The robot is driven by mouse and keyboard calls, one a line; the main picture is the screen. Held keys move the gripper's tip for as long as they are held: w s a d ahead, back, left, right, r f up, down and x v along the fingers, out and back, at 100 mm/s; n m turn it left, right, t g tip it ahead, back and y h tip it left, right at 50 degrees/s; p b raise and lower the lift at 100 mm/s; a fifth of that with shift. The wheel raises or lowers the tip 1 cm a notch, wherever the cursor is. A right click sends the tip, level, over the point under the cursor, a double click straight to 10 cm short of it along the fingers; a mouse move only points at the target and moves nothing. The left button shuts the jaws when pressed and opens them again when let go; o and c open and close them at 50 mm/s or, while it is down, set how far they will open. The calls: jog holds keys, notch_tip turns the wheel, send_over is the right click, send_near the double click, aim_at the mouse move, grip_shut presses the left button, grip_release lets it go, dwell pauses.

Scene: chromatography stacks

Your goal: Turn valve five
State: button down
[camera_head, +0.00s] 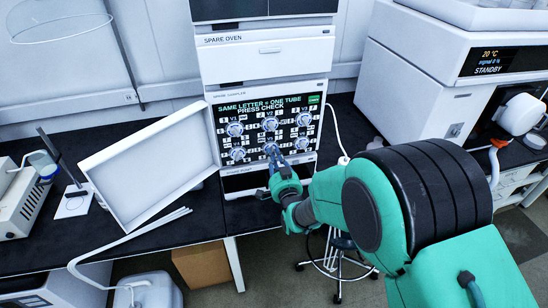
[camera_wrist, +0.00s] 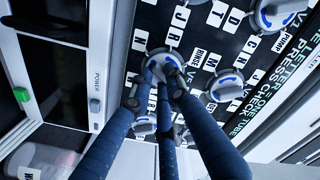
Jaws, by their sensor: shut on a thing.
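The sampler panel (camera_head: 254,141) carries two rows of white round valve knobs with lettered labels around them. The lower middle knob, valve five by its place, is mostly hidden behind my gripper (camera_head: 272,150) in the head view. In the wrist view my gripper (camera_wrist: 163,75) has its dark blue fingers closed around that knob (camera_wrist: 160,56). Its blue-marked rim shows between and beyond the fingertips. A neighbouring lower knob (camera_wrist: 143,127) is partly hidden by the fingers. An upper-row knob (camera_wrist: 228,85) is clear beside the gripper.
A green-lettered display (camera_head: 265,106) above the knobs reads "SAME LETTER = ONE TUBE, PRESS CHECK", with a green button (camera_head: 314,100). An open white door (camera_head: 150,165) leans out at the left of the panel. The black bench (camera_head: 100,245) has free room in front.

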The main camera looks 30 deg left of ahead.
jog(key=shift+w+d+r, duration=0.1)
jog(key=c, duration=1.7)
grip_release()
jog(key=shift+o, duration=0.2)
jog(key=v, duration=1.2)
